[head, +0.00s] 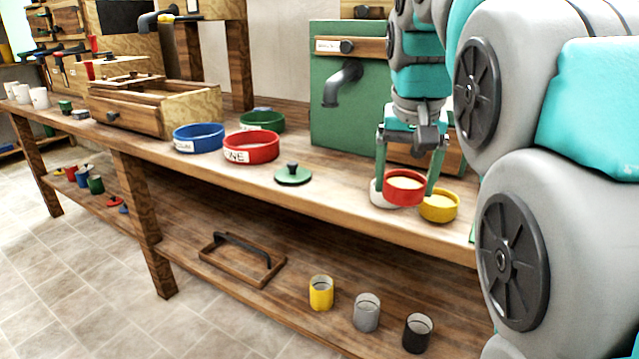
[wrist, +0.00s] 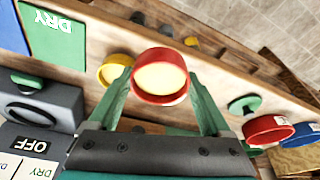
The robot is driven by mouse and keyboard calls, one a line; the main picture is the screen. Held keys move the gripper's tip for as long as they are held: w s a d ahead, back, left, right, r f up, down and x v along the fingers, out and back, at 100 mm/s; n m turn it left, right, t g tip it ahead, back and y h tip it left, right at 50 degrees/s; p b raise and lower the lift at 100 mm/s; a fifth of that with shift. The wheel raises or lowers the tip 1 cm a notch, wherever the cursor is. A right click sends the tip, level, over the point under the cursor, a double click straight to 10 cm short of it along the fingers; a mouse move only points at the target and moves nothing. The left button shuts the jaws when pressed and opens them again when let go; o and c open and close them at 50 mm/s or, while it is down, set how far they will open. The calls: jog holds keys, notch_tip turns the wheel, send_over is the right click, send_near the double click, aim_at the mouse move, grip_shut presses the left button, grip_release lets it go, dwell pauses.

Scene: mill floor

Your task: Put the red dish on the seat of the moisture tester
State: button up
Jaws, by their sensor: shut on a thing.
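The small red dish (head: 404,191), filled with pale material, is held between the fingers of my gripper (head: 408,174). In the wrist view the red dish (wrist: 160,76) sits between the two green fingers of my gripper (wrist: 161,92). In the head view it appears above the bench's front edge, partly covering a pale round thing (head: 378,197); I cannot tell whether they touch. A grey device with OFF and DRY panels (wrist: 52,108), probably the moisture tester, shows at the left of the wrist view. My arm hides that area in the head view. I cannot clearly make out its seat.
A yellow dish (head: 440,207) stands close to the right of the red dish. A green lid (head: 293,174) and large blue (head: 199,138), red (head: 251,147) and green (head: 262,121) bowls stand to the left. A green cabinet with a spout (head: 338,125) stands behind.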

jog(key=p, duration=0.2)
send_over(363, 182)
jog(key=s, duration=0.1)
jog(key=shift+s+a+f, duration=0.1)
jog(key=shift+a+f, duration=0.05)
jog(key=shift+f, duration=2.35)
jog(key=shift+f, duration=0.15)
jog(key=o, duration=1.2)
